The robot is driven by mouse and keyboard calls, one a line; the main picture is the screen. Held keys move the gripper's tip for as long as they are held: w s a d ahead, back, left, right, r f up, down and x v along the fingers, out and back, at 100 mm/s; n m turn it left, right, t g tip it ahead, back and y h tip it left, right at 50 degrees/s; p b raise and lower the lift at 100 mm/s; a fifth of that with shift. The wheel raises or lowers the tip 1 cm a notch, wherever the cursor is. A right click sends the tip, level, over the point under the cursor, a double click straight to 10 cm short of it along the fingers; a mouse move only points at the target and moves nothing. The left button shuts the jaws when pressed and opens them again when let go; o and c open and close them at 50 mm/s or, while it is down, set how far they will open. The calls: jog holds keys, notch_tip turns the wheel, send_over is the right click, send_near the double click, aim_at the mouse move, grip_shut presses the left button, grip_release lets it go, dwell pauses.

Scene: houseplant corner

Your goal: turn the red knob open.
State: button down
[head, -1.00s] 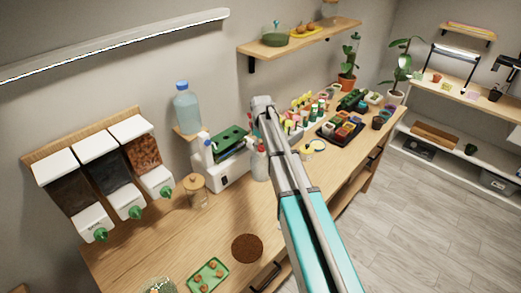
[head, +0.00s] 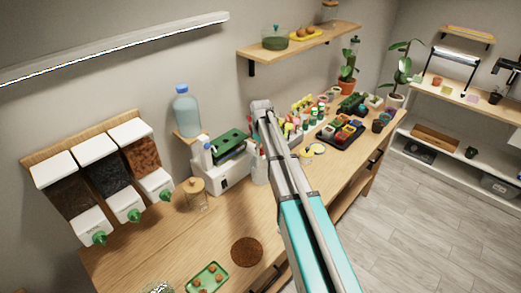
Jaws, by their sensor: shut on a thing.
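My arm reaches from the bottom right over the wooden workbench (head: 185,243), its grey joint high above the bench beside a white device with a green top (head: 232,143). My gripper does not show; the arm hides the spot behind and below that joint. I cannot make out the red knob clearly. A small reddish patch shows just left of the arm by a pale upright shape (head: 259,167), too small to tell what it is. The knobs I see plainly are green, on the wall dispensers (head: 93,228).
A blue bottle (head: 186,112) stands on a small ledge above the device. A jar with a wooden lid (head: 195,194), a brown disc (head: 247,252) and a green tray (head: 207,279) are on the bench. Several pots and small items crowd the far end. The front left bench is fairly clear.

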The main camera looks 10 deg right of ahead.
jog(key=shift+m, duration=0.3)
jog(key=m, duration=0.4)
jog(key=shift+s, duration=0.1)
jog(key=m, duration=0.4)
jog(key=shift+m, duration=0.3)
jog(key=m, duration=0.8)
jog(key=shift+m, duration=0.4)
jog(key=shift+c, duration=1.3)
grip_release()
